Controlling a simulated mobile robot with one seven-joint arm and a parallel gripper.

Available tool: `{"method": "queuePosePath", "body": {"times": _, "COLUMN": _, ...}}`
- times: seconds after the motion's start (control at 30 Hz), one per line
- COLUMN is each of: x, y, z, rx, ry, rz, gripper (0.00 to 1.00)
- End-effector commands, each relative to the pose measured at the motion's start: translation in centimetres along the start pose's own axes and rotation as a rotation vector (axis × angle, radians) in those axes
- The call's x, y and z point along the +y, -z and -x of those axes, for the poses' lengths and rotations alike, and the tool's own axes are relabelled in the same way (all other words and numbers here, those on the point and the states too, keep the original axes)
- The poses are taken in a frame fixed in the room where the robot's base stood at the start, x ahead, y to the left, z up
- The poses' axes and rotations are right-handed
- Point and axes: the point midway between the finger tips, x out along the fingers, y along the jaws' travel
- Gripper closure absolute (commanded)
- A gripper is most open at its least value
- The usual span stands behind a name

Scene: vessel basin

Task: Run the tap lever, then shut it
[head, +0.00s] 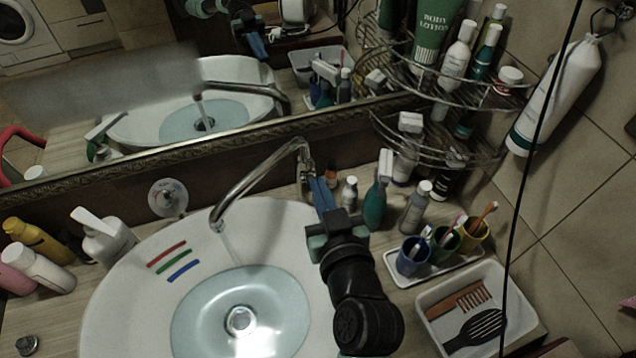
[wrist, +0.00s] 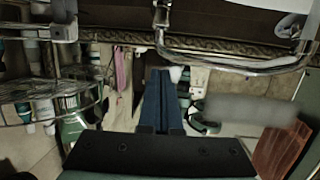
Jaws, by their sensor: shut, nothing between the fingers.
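The chrome tap (head: 255,175) rises behind the basin and its spout arches over the white basin (head: 110,300). A faint stream seems to fall from the spout, and pale water lies in the bowl. My gripper (head: 314,184) is shut and empty, its blue fingers together beside the tap's base. I cannot tell whether they touch the tap. The lever is not clear, being hidden or merged with the fingers. In the wrist view my gripper (wrist: 160,72) points forward, and a chrome tube (wrist: 225,62), probably the spout, curves above right.
Bottles and a pump dispenser (head: 104,238) stand left of the basin. Right of my gripper are a teal bottle (head: 376,200), a tray of toothbrush cups (head: 435,262) and a tray (head: 425,305) with comb and brush. A wire rack (head: 440,150) and the mirror (head: 130,110) are behind.

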Motion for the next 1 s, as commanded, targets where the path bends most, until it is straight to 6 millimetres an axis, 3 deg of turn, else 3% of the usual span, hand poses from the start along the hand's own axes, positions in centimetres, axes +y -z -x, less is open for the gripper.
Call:
{"method": "queuePosePath", "body": {"times": 0.4, "x": 0.0, "y": -0.1, "z": -6.6, "rx": -0.003, "ry": 0.001, "rz": -0.002, "gripper": 1.0}}
{"method": "queuePosePath", "body": {"times": 0.5, "x": 0.0, "y": -2.1, "z": -5.7, "rx": -0.006, "ry": -0.001, "rz": -0.004, "gripper": 1.0}}
{"method": "queuePosePath", "body": {"times": 0.63, "x": 0.0, "y": -3.2, "z": -5.3, "rx": -0.002, "ry": 0.0, "rz": -0.003, "gripper": 1.0}}
{"method": "queuePosePath", "body": {"times": 1.0, "x": 0.0, "y": -3.8, "z": -5.1, "rx": -0.001, "ry": -0.001, "rz": -0.002, "gripper": 1.0}}
